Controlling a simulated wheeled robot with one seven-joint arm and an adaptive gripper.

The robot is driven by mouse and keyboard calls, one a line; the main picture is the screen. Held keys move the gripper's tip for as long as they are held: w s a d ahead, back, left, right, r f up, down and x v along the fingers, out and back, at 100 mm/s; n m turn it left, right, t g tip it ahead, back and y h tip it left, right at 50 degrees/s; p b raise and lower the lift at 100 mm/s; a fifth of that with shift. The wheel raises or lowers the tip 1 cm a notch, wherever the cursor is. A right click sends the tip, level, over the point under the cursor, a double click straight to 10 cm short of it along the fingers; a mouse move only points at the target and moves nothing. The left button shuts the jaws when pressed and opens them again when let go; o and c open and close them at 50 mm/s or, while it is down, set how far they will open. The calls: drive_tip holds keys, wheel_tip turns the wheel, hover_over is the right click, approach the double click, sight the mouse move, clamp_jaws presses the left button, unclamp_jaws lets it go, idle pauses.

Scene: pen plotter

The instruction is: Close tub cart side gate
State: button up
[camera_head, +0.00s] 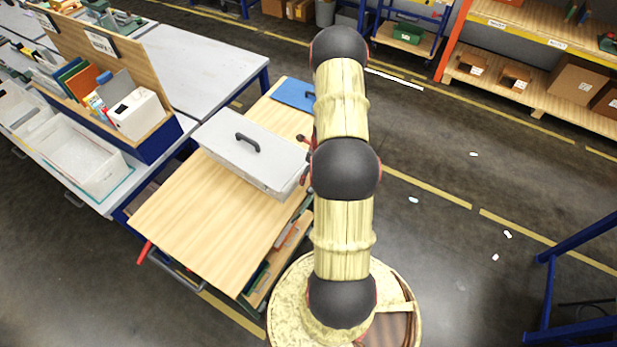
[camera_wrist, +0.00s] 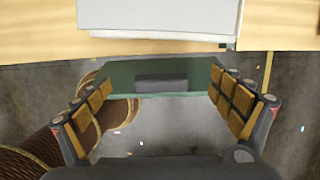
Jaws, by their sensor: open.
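A green panel (camera_wrist: 120,72), which looks like the side gate, shows in the wrist view below the wooden cart edge. A dark grey block like a handle (camera_wrist: 162,83) is on its middle. My gripper (camera_wrist: 160,84) is open, its fingers to the left and right of the panel; I cannot tell whether they touch it. The pale grey tub (camera_wrist: 160,15) is above the panel. In the head view, the lidded tub (camera_head: 226,150) sits on a wooden-topped cart (camera_head: 190,215). There, my arm hides the gripper, and the gate is not discernible.
A blue folder (camera_head: 293,94) lies on the far end of the wooden top. A grey workbench (camera_head: 195,60) with bins stands at the left. A shelf (camera_head: 535,95) with boxes is at the back right. The floor on the right is mostly clear, with small white scraps.

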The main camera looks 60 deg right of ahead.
drive_tip(key=shift+s+r, duration=0.2)
drive_tip(key=shift+r, duration=0.55)
drive_tip(key=shift+s+r, duration=0.15)
drive_tip(key=shift+r, duration=0.55)
